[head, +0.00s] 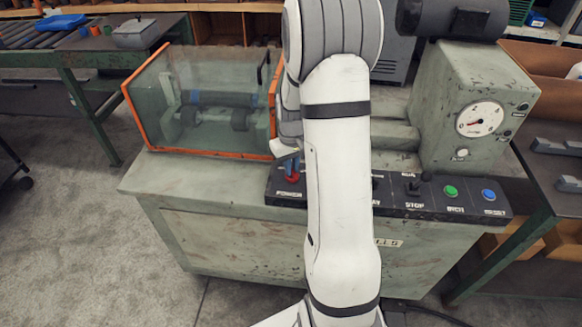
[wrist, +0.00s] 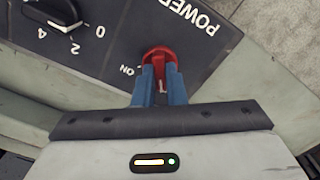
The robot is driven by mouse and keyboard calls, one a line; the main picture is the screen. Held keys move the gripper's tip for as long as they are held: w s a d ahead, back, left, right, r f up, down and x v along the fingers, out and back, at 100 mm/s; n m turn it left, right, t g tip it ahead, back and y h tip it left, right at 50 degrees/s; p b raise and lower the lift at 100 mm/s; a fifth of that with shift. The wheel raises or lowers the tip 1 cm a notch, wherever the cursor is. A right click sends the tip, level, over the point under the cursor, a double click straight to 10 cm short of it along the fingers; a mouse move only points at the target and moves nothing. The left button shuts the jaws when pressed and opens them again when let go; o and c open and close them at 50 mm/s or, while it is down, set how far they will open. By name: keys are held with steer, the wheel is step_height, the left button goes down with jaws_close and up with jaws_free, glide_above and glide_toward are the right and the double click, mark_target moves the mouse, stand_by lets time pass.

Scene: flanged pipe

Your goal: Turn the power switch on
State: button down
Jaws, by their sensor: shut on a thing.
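The red power switch (wrist: 157,52) sits on the dark control panel (wrist: 150,25), next to the white word POWER. A small ON mark shows beside it in the wrist view. My gripper (wrist: 159,70) has its two blue fingers on either side of the switch's red handle and is shut on it. In the head view the red switch (head: 292,178) is at the panel's left end, with the blue fingers of my gripper (head: 288,162) just above it. My arm hides the middle of the panel there.
A black numbered knob (wrist: 55,10) is beside the switch. Green (head: 451,191) and blue (head: 488,195) buttons are at the panel's right. An orange-framed clear guard (head: 200,100) stands behind and left of the switch. A gauge (head: 480,119) is on the machine's right housing.

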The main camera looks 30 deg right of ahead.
steer(key=m+b, duration=0.1)
steer(key=m, duration=0.3)
steer(key=shift+m, duration=0.3)
steer(key=m+b, duration=0.1)
steer(key=m, duration=0.2)
steer(key=shift+m, duration=0.3)
steer(key=m, duration=0.4)
steer(key=shift+b, duration=0.3)
steer(key=shift+m, duration=1.8)
steer(key=shift+w+r, duration=0.1)
steer(key=c, duration=1.5)
jaws_free()
step_height(320, 180, up, 8)
steer(key=shift+f, duration=0.15)
